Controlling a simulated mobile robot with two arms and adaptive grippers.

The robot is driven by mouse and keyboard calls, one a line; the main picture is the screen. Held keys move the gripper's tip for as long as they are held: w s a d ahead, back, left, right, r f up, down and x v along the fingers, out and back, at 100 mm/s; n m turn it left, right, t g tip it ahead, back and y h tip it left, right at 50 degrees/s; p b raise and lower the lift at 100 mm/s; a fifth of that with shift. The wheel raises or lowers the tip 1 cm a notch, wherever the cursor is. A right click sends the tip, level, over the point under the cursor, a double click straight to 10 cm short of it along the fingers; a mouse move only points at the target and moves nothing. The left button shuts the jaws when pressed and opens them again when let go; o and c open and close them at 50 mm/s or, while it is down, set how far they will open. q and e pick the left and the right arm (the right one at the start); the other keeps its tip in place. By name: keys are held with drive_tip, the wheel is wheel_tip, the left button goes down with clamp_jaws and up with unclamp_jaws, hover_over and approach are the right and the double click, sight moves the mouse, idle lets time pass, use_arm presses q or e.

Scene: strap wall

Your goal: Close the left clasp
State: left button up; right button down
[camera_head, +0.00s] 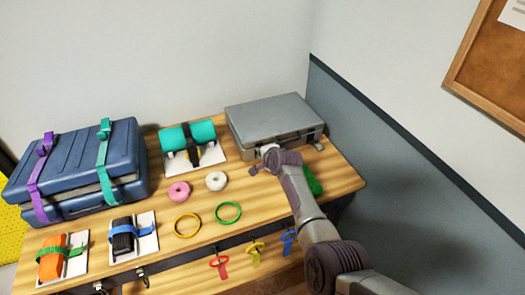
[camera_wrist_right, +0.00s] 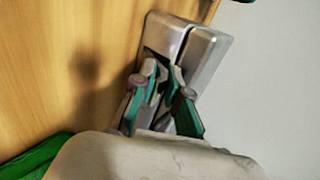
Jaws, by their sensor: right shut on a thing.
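The grey case (camera_head: 272,112) lies flat and shut-looking at the back right of the table. My right gripper (camera_head: 266,153) is at its front face, toward the left end. In the right wrist view the green-padded fingers (camera_wrist_right: 164,75) reach the edge of the silver case (camera_wrist_right: 200,45) and are closed on a small part there, which appears to be the left clasp; the fingers mostly hide it. A dark piece (camera_head: 253,170) shows just left of the gripper. Another clasp (camera_head: 318,146) sticks out at the right of the case front. My left gripper is out of view.
A blue suitcase (camera_head: 75,165) with straps stands at the left. A teal roll (camera_head: 188,136) lies on a white board left of the case. Pink (camera_head: 178,192) and white (camera_head: 215,181) rolls and rings lie in front. A green item (camera_head: 313,181) lies near my right arm.

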drive_tip(key=shift+s+f, duration=0.1)
drive_tip(key=shift+f, duration=0.15)
